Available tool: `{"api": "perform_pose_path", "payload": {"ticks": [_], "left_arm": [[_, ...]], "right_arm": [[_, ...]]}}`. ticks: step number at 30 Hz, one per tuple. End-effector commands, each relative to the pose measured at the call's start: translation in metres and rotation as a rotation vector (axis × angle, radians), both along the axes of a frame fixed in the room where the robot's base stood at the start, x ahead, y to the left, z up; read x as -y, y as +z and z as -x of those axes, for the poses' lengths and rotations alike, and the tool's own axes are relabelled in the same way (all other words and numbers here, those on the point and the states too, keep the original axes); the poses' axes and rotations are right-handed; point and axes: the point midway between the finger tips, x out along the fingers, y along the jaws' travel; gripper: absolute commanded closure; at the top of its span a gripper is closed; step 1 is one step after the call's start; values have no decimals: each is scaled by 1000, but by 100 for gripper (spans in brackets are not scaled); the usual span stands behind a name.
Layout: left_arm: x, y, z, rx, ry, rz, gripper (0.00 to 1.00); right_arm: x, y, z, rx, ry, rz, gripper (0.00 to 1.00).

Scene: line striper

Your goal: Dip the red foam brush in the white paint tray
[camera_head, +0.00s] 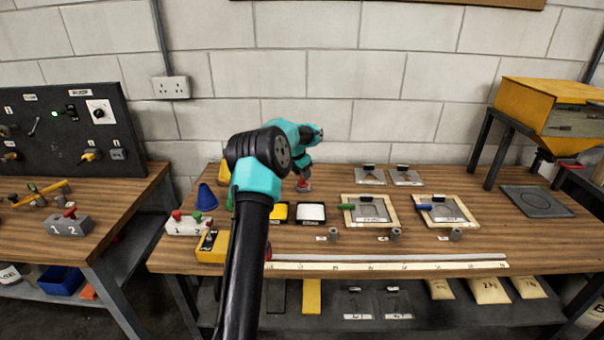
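The white paint tray (311,212) is a black-rimmed square of white on the middle table, right of a yellow paint tray (280,212). My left gripper (302,176) is beyond the white tray in the picture, pointing down. It appears shut on a small red thing with a pale lower end, which I take to be the red foam brush (304,186). The brush appears above and behind the tray in the picture; whether it is over the tray I cannot tell. The fingers are small and partly hidden by the arm. My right gripper is not in view.
A block with red and green knobs (188,225) and a blue cone (207,198) stand left. A long pale strip (390,264) runs along the front. A yellow hopper (550,105) stands far right.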

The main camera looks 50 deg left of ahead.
Motion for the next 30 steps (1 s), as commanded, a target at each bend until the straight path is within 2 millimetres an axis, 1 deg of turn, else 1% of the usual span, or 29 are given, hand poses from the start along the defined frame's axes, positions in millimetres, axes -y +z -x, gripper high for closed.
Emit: {"api": "perform_pose_path", "payload": {"ticks": [1, 6, 9, 14, 30], "left_arm": [[0, 0, 0, 0, 0, 0, 65], [0, 0, 0, 0, 0, 0, 81], [0, 0, 0, 0, 0, 0, 89], [0, 3, 0, 1, 0, 0, 89], [0, 27, 0, 1, 0, -1, 89]], "right_arm": [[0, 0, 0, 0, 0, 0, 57], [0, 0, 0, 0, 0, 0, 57], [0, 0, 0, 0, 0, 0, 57], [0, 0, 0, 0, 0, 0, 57], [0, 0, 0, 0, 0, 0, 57]]}}
